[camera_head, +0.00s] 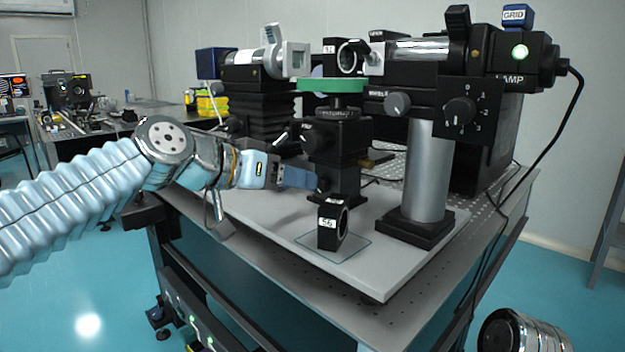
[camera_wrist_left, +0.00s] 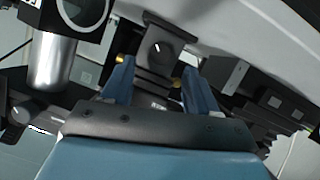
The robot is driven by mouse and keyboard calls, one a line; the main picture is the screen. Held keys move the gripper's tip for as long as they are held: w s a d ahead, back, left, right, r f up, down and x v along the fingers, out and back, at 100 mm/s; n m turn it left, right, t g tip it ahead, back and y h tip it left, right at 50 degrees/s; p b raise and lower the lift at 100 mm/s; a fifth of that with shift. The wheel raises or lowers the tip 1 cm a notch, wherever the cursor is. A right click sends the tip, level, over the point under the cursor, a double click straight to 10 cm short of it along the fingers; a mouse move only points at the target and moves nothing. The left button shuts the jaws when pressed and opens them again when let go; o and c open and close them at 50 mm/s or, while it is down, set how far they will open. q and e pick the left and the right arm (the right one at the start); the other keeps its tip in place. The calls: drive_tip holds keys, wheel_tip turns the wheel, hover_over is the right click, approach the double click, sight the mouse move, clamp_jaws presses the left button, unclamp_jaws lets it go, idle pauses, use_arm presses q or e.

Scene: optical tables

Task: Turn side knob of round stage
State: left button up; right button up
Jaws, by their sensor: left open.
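The round stage (camera_head: 333,85) has a green disc top on a black stand in the middle of the head view. A round black side knob (camera_head: 308,139) sits on the stand's left face. My left gripper (camera_head: 318,182) is open, low beside the stand, below that knob. In the left wrist view, my left gripper's blue fingers (camera_wrist_left: 156,80) stand apart, and a dark knob with a white mark (camera_wrist_left: 160,48) shows beyond and between them. They look apart from it. Contact with the stand is unclear. My right gripper is not in view.
A small ring mount labelled 56 (camera_head: 332,222) stands on a glass plate in front of the stand. To the right is a silver post (camera_head: 428,170) with a lamp unit and a dial box (camera_head: 468,110). A black bellows unit (camera_head: 262,100) stands behind left.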

use_arm(q)
drive_tip(key=x, duration=0.5)
drive_tip(key=shift+w+p, duration=0.1)
drive_tip(key=shift+p, duration=0.25)
drive_tip(key=c, duration=1)
drive_tip(key=shift+m, duration=0.4)
drive_tip(key=shift+c, duration=0.2)
drive_tip(key=o, duration=1)
drive_tip(key=shift+o, duration=0.2)
drive_tip(key=b+v, duration=0.2)
drive_tip(key=v, duration=1.1)
drive_tip(key=shift+s+r, duration=0.2)
drive_tip(key=shift+s, duration=0.25)
